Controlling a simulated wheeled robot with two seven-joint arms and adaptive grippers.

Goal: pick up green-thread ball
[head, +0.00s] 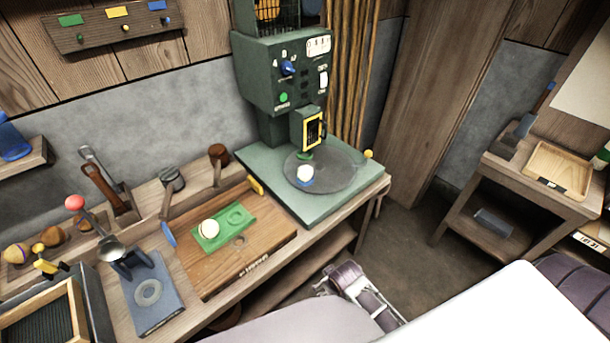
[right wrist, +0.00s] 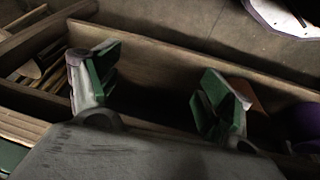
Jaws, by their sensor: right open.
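I cannot pick out a green-thread ball for sure. A pale ball (head: 209,229) sits on a green plate (head: 238,217) on the wooden board; its thread colour is too small to tell. Another pale ball (head: 305,173), with blue below it, is on the machine's dark round plate. A ball with yellow and purple bands (head: 16,253) lies in the rack at the far left, near brownish balls (head: 53,237). My right gripper (head: 328,283) is low in front of the bench, apart from these balls. In the right wrist view it is open and empty (right wrist: 160,92). My left gripper is out of view.
The green machine (head: 283,75) stands at the back of the bench. A blue-grey stand (head: 150,292) with a ladle and a dark-lined tray (head: 45,320) are at the left. A side table (head: 520,190) stands at the right. Wooden shelf walls (right wrist: 190,62) lie around my right fingers.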

